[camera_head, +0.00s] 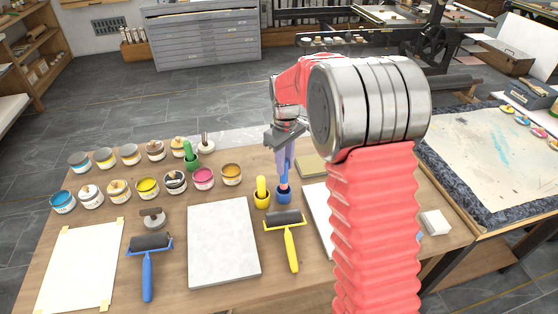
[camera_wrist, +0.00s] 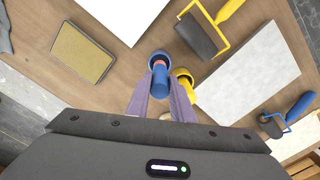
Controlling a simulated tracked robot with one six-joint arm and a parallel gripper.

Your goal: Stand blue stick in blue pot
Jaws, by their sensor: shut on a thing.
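My gripper (camera_head: 284,158) points down over the wooden table and is shut on the blue stick (camera_wrist: 159,82), which lies between its two purple fingers in the wrist view. The blue pot (camera_head: 284,196) stands directly below the fingers. In the wrist view the blue pot (camera_wrist: 153,57) shows around the far end of the stick, near an orange-pink part. The stick's lower end is at the pot's mouth; how deep it reaches is hidden. The stick looks about upright. The fingers cover much of it.
A yellow pot with a yellow stick (camera_head: 262,194) stands close on the left. A yellow-handled roller (camera_head: 289,240) lies in front, with a pale slab (camera_head: 222,243) beside it. A green pot (camera_head: 192,160) and several ink tins (camera_head: 148,188) stand farther left.

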